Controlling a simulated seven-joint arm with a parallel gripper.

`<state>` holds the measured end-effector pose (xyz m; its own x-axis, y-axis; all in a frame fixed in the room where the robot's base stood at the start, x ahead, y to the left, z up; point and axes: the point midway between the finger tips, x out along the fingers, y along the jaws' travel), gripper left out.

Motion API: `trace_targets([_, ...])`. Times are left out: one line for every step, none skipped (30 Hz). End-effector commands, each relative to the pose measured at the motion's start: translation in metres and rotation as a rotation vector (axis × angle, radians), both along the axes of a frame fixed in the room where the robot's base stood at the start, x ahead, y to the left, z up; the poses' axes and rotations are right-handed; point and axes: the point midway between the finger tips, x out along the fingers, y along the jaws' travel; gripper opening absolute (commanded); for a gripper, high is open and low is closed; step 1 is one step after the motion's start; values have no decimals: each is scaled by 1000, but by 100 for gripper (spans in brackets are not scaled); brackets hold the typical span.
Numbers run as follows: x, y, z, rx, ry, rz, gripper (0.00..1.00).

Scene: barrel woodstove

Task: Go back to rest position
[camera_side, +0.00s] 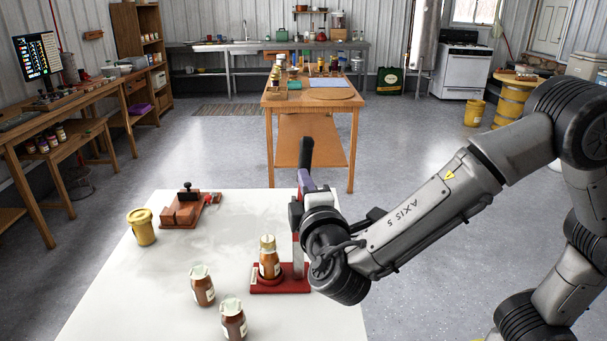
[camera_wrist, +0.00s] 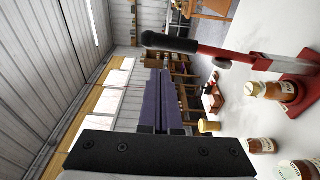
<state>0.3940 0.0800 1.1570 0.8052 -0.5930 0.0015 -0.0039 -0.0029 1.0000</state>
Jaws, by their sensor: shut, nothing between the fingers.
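A press with a red base (camera_side: 281,287) and grey column stands near the right edge of the white table. Its red lever (camera_wrist: 222,62) points up, with a black handle (camera_side: 306,152) at its top. A brown jar with a gold lid (camera_side: 269,262) stands upright on the base; it also shows in the wrist view (camera_wrist: 272,90). My gripper (camera_side: 304,180) is at the upper part of the press in the side view and partly hides the column. In the wrist view its purple fingers (camera_wrist: 165,85) are together and empty, with a visible gap to the handle.
Two brown jars with pale lids (camera_side: 203,288) (camera_side: 233,320) stand on the white table (camera_side: 180,318) at the front. A yellow jar (camera_side: 141,227) and a reddish-brown wooden block device (camera_side: 181,210) are farther back. The table's middle is clear. A wooden bench (camera_side: 310,104) stands behind.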

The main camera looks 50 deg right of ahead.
Motion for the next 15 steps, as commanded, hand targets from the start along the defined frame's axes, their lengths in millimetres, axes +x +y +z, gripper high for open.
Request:
trace_targets([-1,1,0,0,0,0,0])
trace_targets([-1,1,0,0,0,0,0])
trace_targets([-1,1,0,0,0,0,0])
trace_targets([-1,1,0,0,0,0,0])
trace_targets([-1,1,0,0,0,0,0])
trace_targets([-1,1,0,0,0,0,0])
trace_targets([-1,1,0,0,0,0,0])
trace_targets([-1,1,0,0,0,1,0])
trace_targets([-1,0,0,0,0,0,0])
trace_targets([0,-1,0,0,0,-3,0])
trace_targets([0,-3,0,1,-1,-9,0])
trace_targets([1,-9,2,4,-4,-23,0])
trace_targets([1,-17,5,9,-9,-41,0])
trace_targets([2,-25,11,22,-23,-60,0])
trace_targets([1,-40,21,39,-45,-92,0])
